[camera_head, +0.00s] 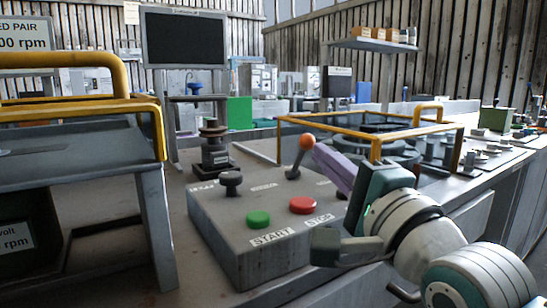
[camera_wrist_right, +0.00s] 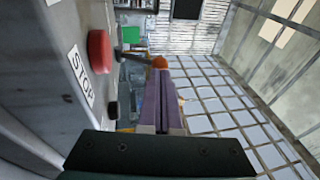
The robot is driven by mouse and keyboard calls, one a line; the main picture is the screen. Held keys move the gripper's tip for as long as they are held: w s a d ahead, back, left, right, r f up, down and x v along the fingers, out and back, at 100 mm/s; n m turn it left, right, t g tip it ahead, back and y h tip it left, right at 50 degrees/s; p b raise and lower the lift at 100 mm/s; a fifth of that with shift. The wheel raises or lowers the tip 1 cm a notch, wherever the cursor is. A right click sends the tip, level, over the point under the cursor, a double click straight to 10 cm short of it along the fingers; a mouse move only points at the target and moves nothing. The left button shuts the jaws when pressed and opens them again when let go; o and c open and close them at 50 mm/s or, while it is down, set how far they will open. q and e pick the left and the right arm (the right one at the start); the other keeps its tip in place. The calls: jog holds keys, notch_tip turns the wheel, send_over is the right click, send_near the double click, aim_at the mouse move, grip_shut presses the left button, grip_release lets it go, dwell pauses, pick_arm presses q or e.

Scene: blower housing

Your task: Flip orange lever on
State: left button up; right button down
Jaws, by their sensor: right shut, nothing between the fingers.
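The orange lever (camera_head: 306,142) is a grey stick with an orange ball knob, on the back right of the grey control box (camera_head: 228,262). It leans up to the right in the head view. My right gripper (camera_head: 316,146) has purple fingers, shut and empty, with the tips right at the knob. In the right wrist view the orange knob (camera_wrist_right: 160,62) shows just beyond the fingertips (camera_wrist_right: 158,74). I cannot tell whether they touch. My left gripper is not in view.
The box also carries a green START button (camera_head: 259,219), a red STOP button (camera_head: 302,205) and a black knob (camera_head: 231,183). A yellow-railed frame (camera_head: 345,121) stands behind the lever. A bench with yellow rails (camera_head: 85,112) is at left.

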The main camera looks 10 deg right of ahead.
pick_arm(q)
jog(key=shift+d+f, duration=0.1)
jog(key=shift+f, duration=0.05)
pick_arm(e)
jog(key=shift+x, duration=0.8)
